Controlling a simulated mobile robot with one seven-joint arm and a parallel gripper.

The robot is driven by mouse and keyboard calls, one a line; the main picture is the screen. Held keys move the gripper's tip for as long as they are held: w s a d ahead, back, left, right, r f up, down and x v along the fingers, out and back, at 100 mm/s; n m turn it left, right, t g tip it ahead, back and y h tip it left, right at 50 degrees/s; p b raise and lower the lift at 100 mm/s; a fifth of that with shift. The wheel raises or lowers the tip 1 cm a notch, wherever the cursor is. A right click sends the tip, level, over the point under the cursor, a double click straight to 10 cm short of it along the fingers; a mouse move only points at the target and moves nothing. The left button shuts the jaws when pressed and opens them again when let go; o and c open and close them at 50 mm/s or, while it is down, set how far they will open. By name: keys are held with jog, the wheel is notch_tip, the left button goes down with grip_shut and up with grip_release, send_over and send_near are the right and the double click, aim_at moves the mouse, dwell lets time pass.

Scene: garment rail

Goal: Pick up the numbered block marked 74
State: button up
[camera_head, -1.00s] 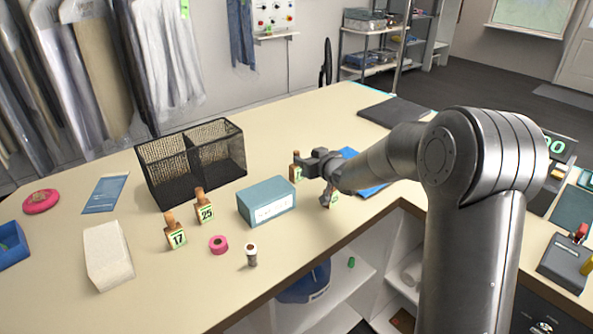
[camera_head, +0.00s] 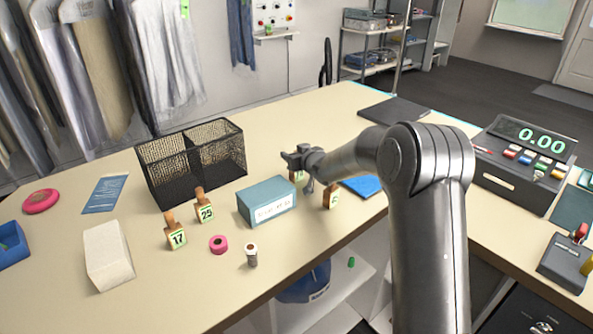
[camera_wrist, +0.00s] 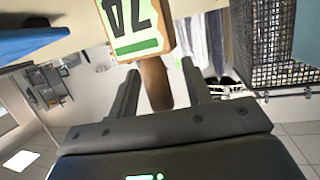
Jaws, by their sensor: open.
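The numbered block marked 74 (camera_wrist: 137,28) shows large at the top of the wrist view, with a white and green label and a brown wooden peg. Its peg (camera_wrist: 155,82) stands between the two spread fingers of my gripper (camera_wrist: 160,85), with a gap on each side. My gripper is open and holds nothing. In the head view my gripper (camera_head: 300,168) is over the table, behind and right of the teal box. A block (camera_head: 297,177) shows there partly behind the gripper, its number unreadable. Another labelled block (camera_head: 331,198) stands just to the right.
Blocks 17 (camera_head: 176,238) and 25 (camera_head: 206,213) stand left of the teal box (camera_head: 267,201). A black wire basket (camera_head: 165,178) is behind them. A pink roll (camera_head: 218,243) and a small spool (camera_head: 251,256) are in front. A blue folder (camera_head: 362,186) lies to the right.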

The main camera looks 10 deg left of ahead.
jog(key=shift+c, duration=0.6)
grip_shut()
jog(key=shift+r, duration=0.1)
